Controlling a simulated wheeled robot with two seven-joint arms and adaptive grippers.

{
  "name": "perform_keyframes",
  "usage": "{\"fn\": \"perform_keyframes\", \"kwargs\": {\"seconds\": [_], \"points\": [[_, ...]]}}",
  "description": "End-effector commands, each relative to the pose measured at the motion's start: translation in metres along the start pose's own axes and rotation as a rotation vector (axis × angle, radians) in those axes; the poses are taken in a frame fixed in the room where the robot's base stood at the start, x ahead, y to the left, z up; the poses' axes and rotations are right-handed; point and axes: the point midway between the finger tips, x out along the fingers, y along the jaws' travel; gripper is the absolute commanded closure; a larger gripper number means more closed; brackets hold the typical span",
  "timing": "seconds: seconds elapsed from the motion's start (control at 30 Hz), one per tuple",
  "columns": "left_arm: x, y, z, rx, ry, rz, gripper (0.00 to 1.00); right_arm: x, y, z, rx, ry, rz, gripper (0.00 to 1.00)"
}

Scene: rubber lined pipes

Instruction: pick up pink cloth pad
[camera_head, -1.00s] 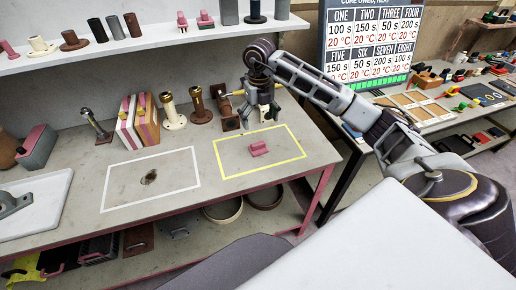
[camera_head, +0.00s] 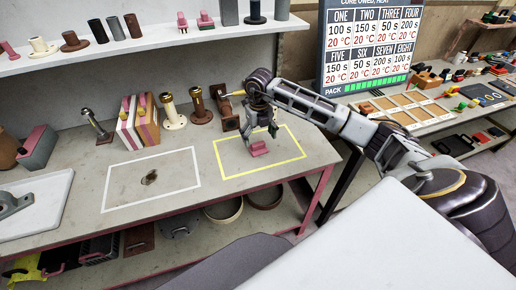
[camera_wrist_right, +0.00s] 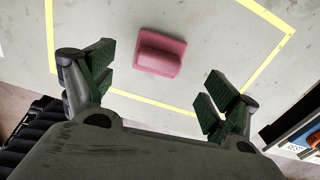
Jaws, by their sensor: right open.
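The pink cloth pad (camera_head: 259,150) lies on the bench inside a yellow taped rectangle. In the right wrist view the pad (camera_wrist_right: 160,53) is a small pink block with a raised part, lying beyond the fingertips and between their lines. My right gripper (camera_head: 261,132) is just above and behind the pad in the head view, pointing down. In the wrist view my right gripper (camera_wrist_right: 158,92) has its green-padded fingers spread wide with nothing between them. The gripper appears apart from the pad. My left gripper is not in view.
A white taped rectangle (camera_head: 152,180) with a dark stain lies to the left. Several flanged pipes, including a cream one (camera_head: 172,112) and a brown one (camera_head: 200,106), stand along the back. A shelf (camera_head: 150,50) hangs above. The bench around the pad is clear.

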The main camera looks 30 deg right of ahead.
Motion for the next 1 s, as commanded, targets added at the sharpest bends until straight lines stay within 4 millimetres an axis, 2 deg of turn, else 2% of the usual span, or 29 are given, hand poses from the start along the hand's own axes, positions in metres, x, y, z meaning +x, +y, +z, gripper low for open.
{"fn": "perform_keyframes", "kwargs": {"seconds": [0.17, 0.47, 0.8, 1.0], "points": [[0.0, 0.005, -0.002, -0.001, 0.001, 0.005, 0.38, 0.001, 0.0, 0.0, 0.0, -0.001, 0.0, 0.12], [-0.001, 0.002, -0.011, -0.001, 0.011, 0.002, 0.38, 0.006, 0.001, 0.001, 0.0, 0.0, 0.0, 0.12], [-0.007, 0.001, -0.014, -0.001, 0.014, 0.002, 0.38, 0.041, 0.003, 0.002, 0.001, 0.002, 0.0, 0.12], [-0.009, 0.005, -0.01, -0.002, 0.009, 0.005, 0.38, 0.052, 0.003, 0.002, -0.001, 0.0, 0.0, 0.12]]}}
